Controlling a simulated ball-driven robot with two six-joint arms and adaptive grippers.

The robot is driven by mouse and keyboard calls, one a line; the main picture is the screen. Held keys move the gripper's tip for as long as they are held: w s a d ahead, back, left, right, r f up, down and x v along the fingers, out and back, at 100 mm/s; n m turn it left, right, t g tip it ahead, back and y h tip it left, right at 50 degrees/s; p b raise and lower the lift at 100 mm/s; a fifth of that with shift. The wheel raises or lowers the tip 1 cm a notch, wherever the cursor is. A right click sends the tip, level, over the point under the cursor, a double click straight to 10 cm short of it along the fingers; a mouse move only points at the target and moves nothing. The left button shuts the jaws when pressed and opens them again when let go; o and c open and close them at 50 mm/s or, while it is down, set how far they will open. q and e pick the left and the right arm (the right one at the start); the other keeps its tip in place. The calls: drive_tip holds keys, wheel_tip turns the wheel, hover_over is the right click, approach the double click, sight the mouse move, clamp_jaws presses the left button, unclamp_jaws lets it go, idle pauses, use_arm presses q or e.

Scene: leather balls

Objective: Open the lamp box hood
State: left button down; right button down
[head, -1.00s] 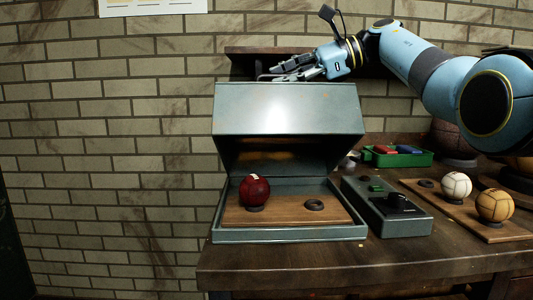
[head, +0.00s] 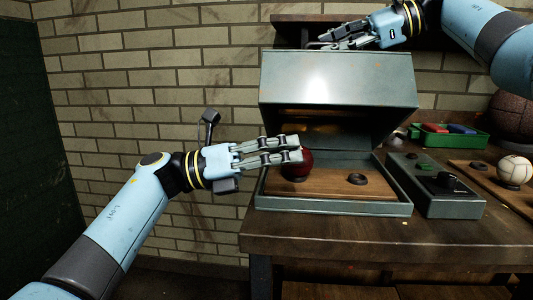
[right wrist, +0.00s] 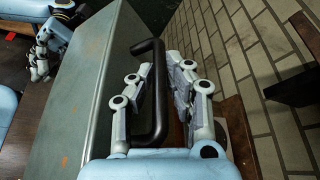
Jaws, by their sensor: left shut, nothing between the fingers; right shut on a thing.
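The lamp box's blue-grey hood (head: 335,85) stands raised over its base (head: 330,207) in the head view, with a dark opening below it. My right gripper (head: 338,40) is at the hood's top edge. In the right wrist view the dark bar handle (right wrist: 157,120) lies between the fingers of my right gripper (right wrist: 160,78), which is shut on it. My left gripper (head: 298,149) is shut and empty at the box's left front. Its fingers partly hide the dark red ball (head: 303,168); I cannot tell whether they touch it.
An empty dark ring (head: 357,179) sits on the box's wooden board. Right of the box are a control unit (head: 440,192), a green tray (head: 450,138) and a white ball (head: 514,170) on another board. A brick wall stands behind. The table front (head: 350,232) is clear.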

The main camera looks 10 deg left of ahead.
sight(328, 99)
use_arm(q)
drive_tip(key=w+d+r, duration=0.3)
drive_tip(key=d+r, duration=0.1)
drive_tip(key=shift+d, duration=0.15)
drive_tip(key=shift+r, duration=0.1)
